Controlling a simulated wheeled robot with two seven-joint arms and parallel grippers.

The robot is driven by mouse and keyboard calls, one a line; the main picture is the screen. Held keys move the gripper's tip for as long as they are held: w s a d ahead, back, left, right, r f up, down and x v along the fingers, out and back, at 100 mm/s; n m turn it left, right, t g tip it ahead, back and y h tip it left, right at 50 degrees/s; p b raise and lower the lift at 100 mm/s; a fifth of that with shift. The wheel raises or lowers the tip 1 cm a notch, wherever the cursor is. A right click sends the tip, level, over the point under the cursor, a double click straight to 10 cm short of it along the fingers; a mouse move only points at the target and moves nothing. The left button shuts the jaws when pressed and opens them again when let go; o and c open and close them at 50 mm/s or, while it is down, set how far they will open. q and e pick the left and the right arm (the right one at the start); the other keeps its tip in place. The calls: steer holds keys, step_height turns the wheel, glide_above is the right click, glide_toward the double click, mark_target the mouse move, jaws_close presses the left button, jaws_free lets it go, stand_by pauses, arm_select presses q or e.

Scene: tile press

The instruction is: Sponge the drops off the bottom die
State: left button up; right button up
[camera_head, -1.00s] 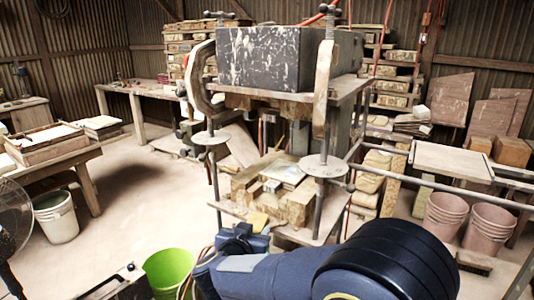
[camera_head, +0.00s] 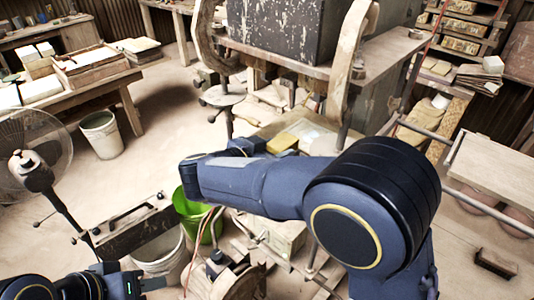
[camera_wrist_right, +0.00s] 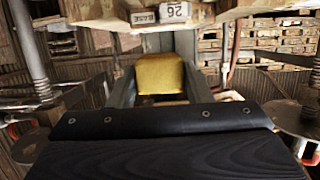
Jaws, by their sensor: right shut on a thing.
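A yellow sponge (camera_head: 282,142) is at the front of the press's lower opening. My right gripper (camera_wrist_right: 160,88) is shut on it; in the right wrist view the sponge (camera_wrist_right: 160,74) sits between the two fingers. The bottom die (camera_head: 318,137) shows as a pale surface just right of and behind the sponge, partly hidden by my right arm. Drops on it are too small to make out. I cannot tell whether the sponge touches the die. My left gripper (camera_head: 142,284) is low at the lower left, apart from the press; its fingers are unclear.
The press's dark upper block (camera_head: 275,35) hangs above, with a post on each side. A label reading 26 BASE (camera_wrist_right: 160,14) is above the sponge. A green bucket (camera_head: 196,213) stands below my right arm. A fan (camera_head: 35,160) stands left.

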mark_target(292, 137)
steer(key=x, duration=0.2)
steer(key=r+x, duration=0.1)
steer(key=x, duration=0.5)
steer(key=shift+w+d+r+b, duration=0.15)
steer(key=shift+r+b, duration=0.25)
steer(key=shift+w+d+f+b, duration=0.1)
steer(key=shift+f+b, duration=0.05)
steer(key=shift+f, duration=0.4)
steer(key=shift+w+d+f+b, duration=0.1)
steer(key=shift+f+b, duration=0.05)
steer(key=shift+f, duration=0.35)
steer(key=shift+s+a+r+p, duration=0.1)
steer(key=shift+s+a+p, duration=0.1)
steer(key=shift+p, duration=0.4)
steer(key=shift+f, duration=0.55)
